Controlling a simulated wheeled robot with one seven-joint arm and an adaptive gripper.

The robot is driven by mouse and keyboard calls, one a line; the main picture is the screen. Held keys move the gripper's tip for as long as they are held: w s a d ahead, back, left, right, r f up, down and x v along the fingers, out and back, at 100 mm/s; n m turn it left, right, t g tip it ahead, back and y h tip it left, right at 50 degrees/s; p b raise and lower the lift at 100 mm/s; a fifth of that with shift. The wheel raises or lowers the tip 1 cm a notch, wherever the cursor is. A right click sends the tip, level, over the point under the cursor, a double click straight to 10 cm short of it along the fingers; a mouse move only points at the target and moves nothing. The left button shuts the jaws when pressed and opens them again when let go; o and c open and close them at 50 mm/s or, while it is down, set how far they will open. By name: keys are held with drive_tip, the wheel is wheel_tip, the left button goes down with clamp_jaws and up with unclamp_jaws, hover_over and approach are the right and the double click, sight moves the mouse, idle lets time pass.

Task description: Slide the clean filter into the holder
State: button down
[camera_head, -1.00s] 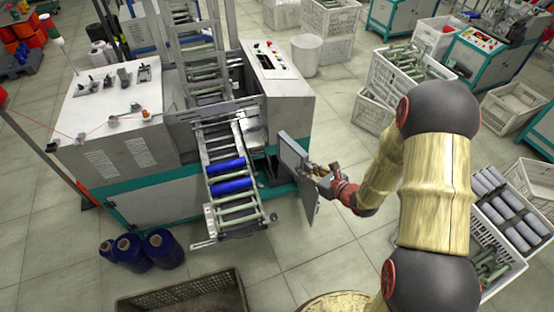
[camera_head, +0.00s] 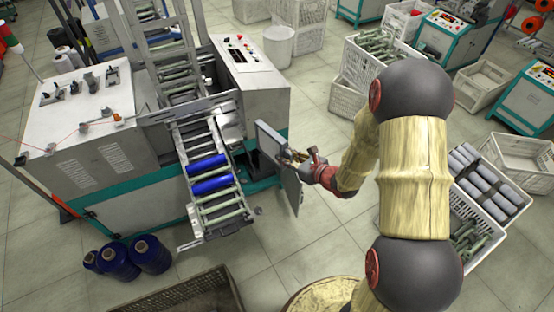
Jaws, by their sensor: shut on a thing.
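My gripper (camera_head: 300,160) is at the right side of the winding machine, shut on a flat grey panel-like piece (camera_head: 278,150), which looks like the filter. The panel stands upright, its face turned toward the machine's lower right side. A dark opening (camera_head: 252,160) shows in the machine's side just left of the panel; it may be the holder, though the panel hides part of it. I cannot tell whether the panel touches the machine. The exact grip is small and partly hidden by the fingers.
The winding machine's sloping rack (camera_head: 218,190) with two blue bobbins stands left of my gripper. Blue yarn cones (camera_head: 150,254) stand on the floor at the lower left. A crate of grey tubes (camera_head: 490,190) is at the right. Floor between the machine and my arm is clear.

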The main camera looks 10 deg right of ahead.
drive_tip(key=shift+w+f+m+h+b, duration=0.3)
drive_tip(key=shift+f+b, duration=0.45)
drive_tip(key=shift+b, duration=1.05)
drive_tip(key=shift+w+f+m+h+b, duration=0.1)
drive_tip(key=shift+w+f+b, duration=0.5)
drive_tip(key=shift+b, duration=1.2)
wheel_tip(320, 180, down, 2)
drive_tip(key=m+h+b, duration=0.1)
drive_tip(key=b, duration=0.6)
drive_tip(key=shift+w+t, duration=0.15)
drive_tip(key=shift+t, duration=0.25)
drive_tip(key=shift+w+b, duration=0.15)
drive_tip(key=shift+b, duration=0.55)
